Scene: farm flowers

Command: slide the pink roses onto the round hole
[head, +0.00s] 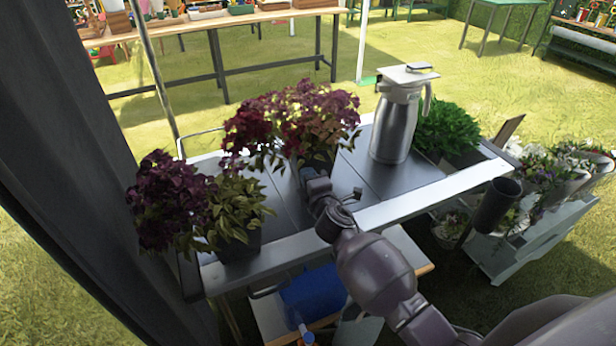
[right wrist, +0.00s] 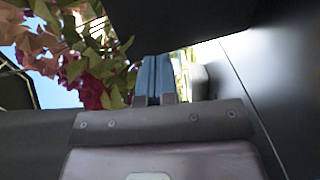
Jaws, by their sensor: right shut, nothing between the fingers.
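A bunch of pink and dark red flowers (head: 300,115) stands in a dark pot (head: 320,160) in the middle of the metal table (head: 385,208). The flowers also show at the upper left of the right wrist view (right wrist: 65,60). My right gripper (head: 312,180) is low at the front of this pot; contact cannot be told. Its blue-grey fingers are together and empty in the right wrist view (right wrist: 156,78). I cannot make out a round hole in the tabletop. My left gripper is not in view.
A purple-flowered plant (head: 190,205) stands at the table's left end. A steel jug (head: 396,130) and a green plant (head: 447,128) stand on the right. A dark cylinder (head: 495,205) is by the right front corner. A dark curtain (head: 75,150) hangs at left.

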